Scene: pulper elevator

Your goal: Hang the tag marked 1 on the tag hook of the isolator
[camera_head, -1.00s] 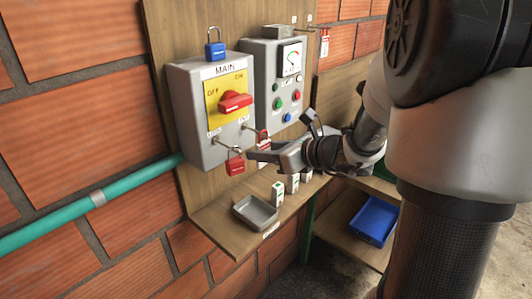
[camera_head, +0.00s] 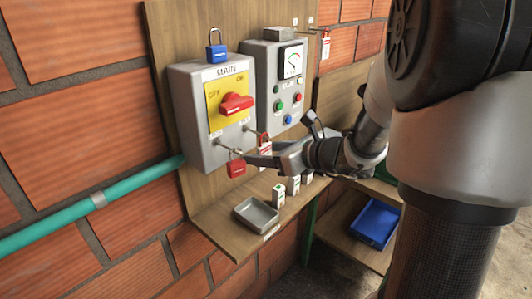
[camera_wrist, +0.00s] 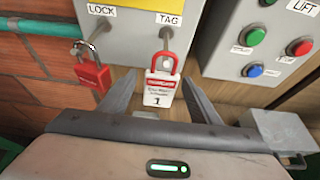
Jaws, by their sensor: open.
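The tag marked 1 (camera_wrist: 160,88), white with a red top and loop, hangs upright at the tag hook (camera_wrist: 164,42) under the TAG label in the wrist view. Its red loop is around the hook's lower end. In the head view the tag (camera_head: 265,148) shows partly behind my gripper. My gripper (camera_wrist: 160,84) is open, with one finger on each side of the tag and a visible gap to each. In the head view my gripper (camera_head: 252,159) is in front of the isolator (camera_head: 213,125), below its red handle (camera_head: 236,103).
A red padlock (camera_wrist: 92,72) hangs on the LOCK hook, close to the left finger. The control box (camera_head: 286,100) with buttons is at the right. A grey tray (camera_head: 256,214) and small white boxes (camera_head: 279,194) stand on the shelf below. A blue bin (camera_head: 375,222) is at lower right.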

